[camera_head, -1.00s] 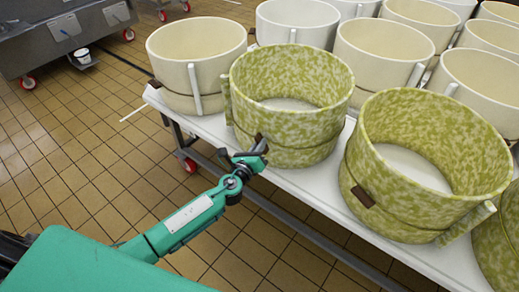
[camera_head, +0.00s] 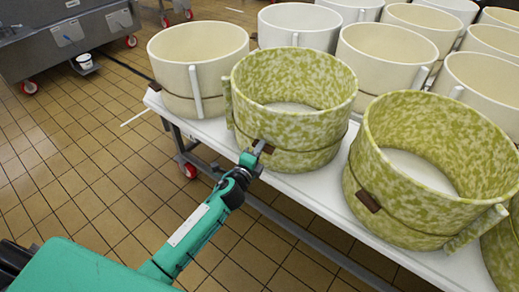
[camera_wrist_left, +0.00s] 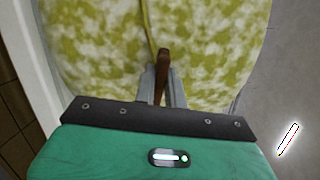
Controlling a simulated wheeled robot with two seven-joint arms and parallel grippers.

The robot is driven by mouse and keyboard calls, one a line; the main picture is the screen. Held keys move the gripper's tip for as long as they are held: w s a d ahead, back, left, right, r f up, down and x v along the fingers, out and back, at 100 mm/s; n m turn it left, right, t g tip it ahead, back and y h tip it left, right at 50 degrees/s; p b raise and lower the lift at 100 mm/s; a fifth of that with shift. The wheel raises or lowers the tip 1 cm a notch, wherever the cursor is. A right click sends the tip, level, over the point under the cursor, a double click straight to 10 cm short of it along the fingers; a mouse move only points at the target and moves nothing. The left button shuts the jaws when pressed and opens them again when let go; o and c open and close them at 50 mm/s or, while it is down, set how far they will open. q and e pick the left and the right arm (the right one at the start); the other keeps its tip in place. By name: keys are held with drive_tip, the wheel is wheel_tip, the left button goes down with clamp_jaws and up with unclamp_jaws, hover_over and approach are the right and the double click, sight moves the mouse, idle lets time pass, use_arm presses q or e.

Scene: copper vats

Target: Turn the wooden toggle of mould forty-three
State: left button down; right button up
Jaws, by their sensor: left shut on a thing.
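A green mottled mould (camera_head: 290,128), round and open at the top, stands at the table's near edge; no number on it is legible. A thin cord runs round its wall. Its brown wooden toggle (camera_wrist_left: 162,72) shows in the left wrist view, upright in that picture, between the grey fingers of my left gripper (camera_wrist_left: 161,88). In the head view my left gripper (camera_head: 257,152) is at the front wall of this mould, shut on the toggle, and hides part of it. My right gripper is not in view.
A second green mottled mould (camera_head: 430,165) with a brown toggle (camera_head: 369,201) stands close on the right. Cream moulds (camera_head: 198,62) crowd the white table (camera_head: 320,185) behind and left. The tiled floor (camera_head: 95,175) at left is open.

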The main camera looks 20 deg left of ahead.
use_arm(q)
drive_tip(key=shift+f+n, duration=0.1)
drive_tip(key=shift+n, duration=0.7)
drive_tip(key=c, duration=1.5)
unclamp_jaws()
drive_tip(key=shift+o, duration=0.2)
drive_tip(key=shift+s, duration=0.1)
drive_tip(key=s+a, duration=0.2)
drive_tip(key=s, duration=1.1)
drive_tip(key=shift+s, duration=0.3)
